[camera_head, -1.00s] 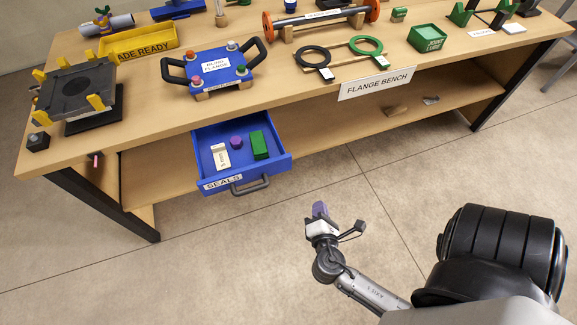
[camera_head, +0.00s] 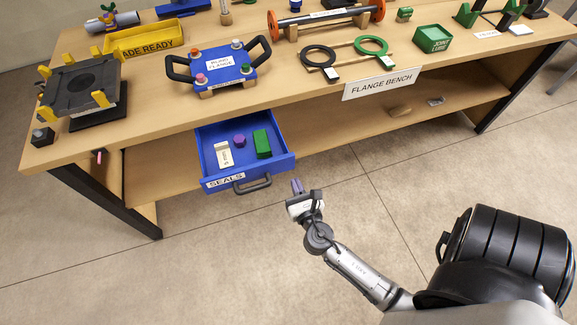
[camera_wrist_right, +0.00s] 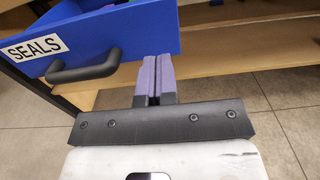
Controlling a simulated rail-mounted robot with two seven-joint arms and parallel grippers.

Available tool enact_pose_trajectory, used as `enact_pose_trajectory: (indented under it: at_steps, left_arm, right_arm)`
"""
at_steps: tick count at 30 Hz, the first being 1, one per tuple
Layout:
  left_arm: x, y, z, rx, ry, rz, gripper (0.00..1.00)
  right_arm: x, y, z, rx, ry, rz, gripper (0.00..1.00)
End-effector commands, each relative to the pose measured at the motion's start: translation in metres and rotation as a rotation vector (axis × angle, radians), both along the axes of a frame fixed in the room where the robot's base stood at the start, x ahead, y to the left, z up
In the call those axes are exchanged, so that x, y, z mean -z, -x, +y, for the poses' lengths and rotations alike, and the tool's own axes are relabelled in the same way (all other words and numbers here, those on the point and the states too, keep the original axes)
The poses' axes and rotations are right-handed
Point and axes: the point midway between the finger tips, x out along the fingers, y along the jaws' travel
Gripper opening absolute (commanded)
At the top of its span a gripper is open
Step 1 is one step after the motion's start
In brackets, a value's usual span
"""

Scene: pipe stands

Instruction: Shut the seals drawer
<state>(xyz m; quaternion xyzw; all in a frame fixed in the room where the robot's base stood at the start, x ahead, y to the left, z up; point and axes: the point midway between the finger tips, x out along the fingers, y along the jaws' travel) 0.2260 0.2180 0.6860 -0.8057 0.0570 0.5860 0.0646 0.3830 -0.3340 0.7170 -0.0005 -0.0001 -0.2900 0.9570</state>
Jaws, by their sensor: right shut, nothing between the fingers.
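The blue seals drawer (camera_head: 283,166) stands pulled out below the bench top, with a dark handle (camera_head: 252,186) and a white SEALS label on its front. It holds a white block (camera_head: 224,155), a purple piece (camera_head: 239,140) and a green block (camera_head: 262,144). My right gripper (camera_head: 297,186) is shut and empty, just right of the drawer front and apart from the handle in the head view. In the right wrist view, its purple fingers (camera_wrist_right: 157,78) are together near the right end of the drawer front (camera_wrist_right: 120,30), right of the handle (camera_wrist_right: 84,70). My left gripper is not in view.
A lower shelf (camera_head: 350,125) runs behind the drawer. The floor in front is clear.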

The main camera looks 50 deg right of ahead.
Motion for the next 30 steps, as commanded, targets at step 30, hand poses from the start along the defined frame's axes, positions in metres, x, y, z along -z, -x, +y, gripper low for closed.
enact_pose_trajectory:
  at_steps: [30]
  left_arm:
    - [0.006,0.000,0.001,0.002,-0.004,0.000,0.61]
  right_arm:
    - [0.000,-0.056,-0.038,0.000,-0.001,0.000,0.00]
